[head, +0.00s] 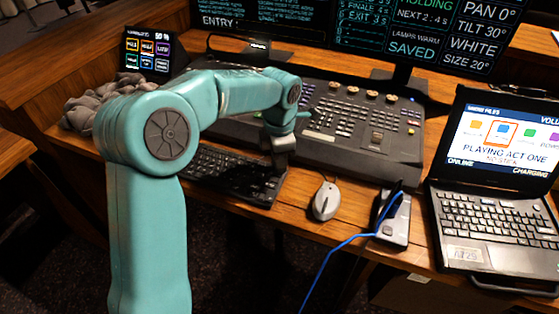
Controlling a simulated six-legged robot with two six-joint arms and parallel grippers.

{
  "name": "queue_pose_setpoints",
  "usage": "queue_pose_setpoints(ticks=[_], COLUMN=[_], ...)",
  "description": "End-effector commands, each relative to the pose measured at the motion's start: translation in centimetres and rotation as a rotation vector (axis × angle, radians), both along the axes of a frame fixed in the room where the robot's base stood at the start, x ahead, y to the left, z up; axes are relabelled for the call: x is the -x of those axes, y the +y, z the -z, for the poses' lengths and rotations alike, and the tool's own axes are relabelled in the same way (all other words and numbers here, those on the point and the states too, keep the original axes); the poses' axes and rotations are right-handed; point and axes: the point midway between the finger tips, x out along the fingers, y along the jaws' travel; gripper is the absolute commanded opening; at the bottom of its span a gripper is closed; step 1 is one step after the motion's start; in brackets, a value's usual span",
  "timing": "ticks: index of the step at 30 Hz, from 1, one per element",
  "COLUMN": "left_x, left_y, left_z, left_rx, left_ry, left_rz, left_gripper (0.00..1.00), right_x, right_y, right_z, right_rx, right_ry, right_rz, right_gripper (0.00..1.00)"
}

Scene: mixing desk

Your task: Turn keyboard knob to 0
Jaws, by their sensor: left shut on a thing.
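The black keyboard (225,172) lies on the wooden desk in front of the mixing console. My left gripper (279,166) points down at the keyboard's right end, with its fingertips close together at the keyboard. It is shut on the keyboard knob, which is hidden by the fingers. The knob's setting cannot be read here. My left arm crosses over the keyboard's far left and hides part of it. My right gripper is not in view.
The mixing console (365,125) stands just behind the keyboard. A grey mouse (325,201), a dark device (394,220) with a blue cable and an open laptop (495,215) stand to the right. A small touch panel (146,52) and grey crumpled cloth (92,106) are at left.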

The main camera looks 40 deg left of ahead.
Motion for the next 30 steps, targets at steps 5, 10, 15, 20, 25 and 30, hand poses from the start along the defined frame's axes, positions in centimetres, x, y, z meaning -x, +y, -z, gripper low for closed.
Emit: queue_pose_setpoints(ticks=[5,10,15,20,25,30], left_x=[-0.02,-0.01,0.00,0.01,0.01,0.02], left_y=[0.04,0.04,0.04,0.03,0.03,0.03], left_z=[-0.05,-0.06,-0.07,-0.07,-0.06,-0.05], left_rx=[0.000,-0.001,-0.001,-0.001,0.000,0.000], left_ry=[-0.001,-0.001,-0.001,-0.001,0.000,0.000], left_rz=[-0.083,-0.131,-0.151,-0.155,-0.154,-0.153], left_gripper=[0.00,0.00,0.00,0.00,0.00,0.46], right_x=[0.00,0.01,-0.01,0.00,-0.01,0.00], right_y=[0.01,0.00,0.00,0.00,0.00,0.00], right_z=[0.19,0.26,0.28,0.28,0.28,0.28], right_rx=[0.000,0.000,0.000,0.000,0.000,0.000], right_ry=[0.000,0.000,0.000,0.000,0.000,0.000], right_rz=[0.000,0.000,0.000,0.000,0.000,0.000], right_gripper=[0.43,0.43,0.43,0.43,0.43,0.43])
